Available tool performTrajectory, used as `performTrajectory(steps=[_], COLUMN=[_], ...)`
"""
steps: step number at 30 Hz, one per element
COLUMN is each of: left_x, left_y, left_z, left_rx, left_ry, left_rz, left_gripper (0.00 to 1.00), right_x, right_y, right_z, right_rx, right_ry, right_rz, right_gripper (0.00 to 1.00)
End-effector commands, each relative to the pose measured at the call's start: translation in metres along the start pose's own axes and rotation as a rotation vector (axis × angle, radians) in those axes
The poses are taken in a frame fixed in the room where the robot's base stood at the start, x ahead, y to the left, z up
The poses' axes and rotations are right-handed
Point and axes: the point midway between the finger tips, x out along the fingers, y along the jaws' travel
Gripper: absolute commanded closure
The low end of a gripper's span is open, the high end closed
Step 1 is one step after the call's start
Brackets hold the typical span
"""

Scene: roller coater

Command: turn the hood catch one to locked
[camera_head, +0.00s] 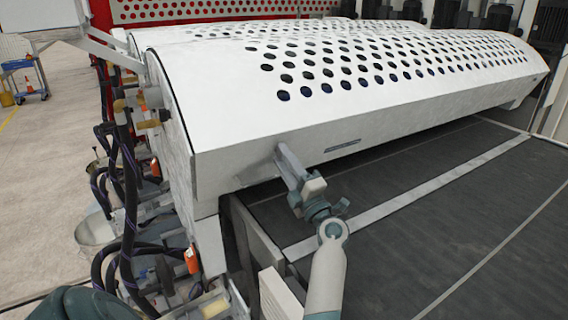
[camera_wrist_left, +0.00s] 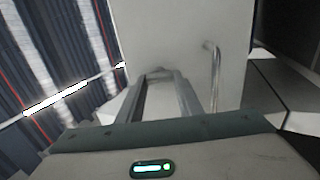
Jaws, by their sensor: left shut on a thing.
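My left gripper (camera_head: 284,152) reaches up from the bottom centre to the lower front face of the white perforated hood (camera_head: 230,140). In the left wrist view its two long grey fingers (camera_wrist_left: 160,76) run up to the pale hood panel (camera_wrist_left: 185,35) and close at their tips on a small, rounded grey part, which looks like the hood catch (camera_wrist_left: 159,71). In the head view the catch is hidden behind the fingers, and its turned position cannot be read. My right gripper is not in view.
A slim handle (camera_head: 343,146) sits on the hood face right of my gripper; a bent metal handle also shows in the left wrist view (camera_wrist_left: 215,72). A dark conveyor bed (camera_head: 440,220) lies below. Hoses and valves (camera_head: 125,190) crowd the left end.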

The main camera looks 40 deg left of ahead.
Motion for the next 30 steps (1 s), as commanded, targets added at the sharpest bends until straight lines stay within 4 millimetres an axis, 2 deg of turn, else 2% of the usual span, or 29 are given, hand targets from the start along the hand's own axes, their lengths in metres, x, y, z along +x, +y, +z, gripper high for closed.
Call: performTrajectory(steps=[14, 15, 16, 30], left_x=[-0.0005, -0.0005, -0.0004, 0.0004], left_y=[-0.0007, -0.0007, -0.0007, 0.0010], left_z=[0.0005, 0.0005, 0.0005, 0.0001], left_rx=[-0.018, -0.018, -0.018, 0.009], left_ry=[-0.001, -0.001, -0.001, 0.000], left_rz=[-0.002, -0.002, -0.002, 0.000], left_gripper=[0.90, 0.58, 0.51, 0.48], right_x=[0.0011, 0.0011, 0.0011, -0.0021], right_y=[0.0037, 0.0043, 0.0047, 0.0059], right_z=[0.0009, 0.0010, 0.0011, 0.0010], right_rx=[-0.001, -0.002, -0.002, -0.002], right_ry=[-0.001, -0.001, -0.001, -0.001], right_rz=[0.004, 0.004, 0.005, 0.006], right_gripper=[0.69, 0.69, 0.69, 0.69])
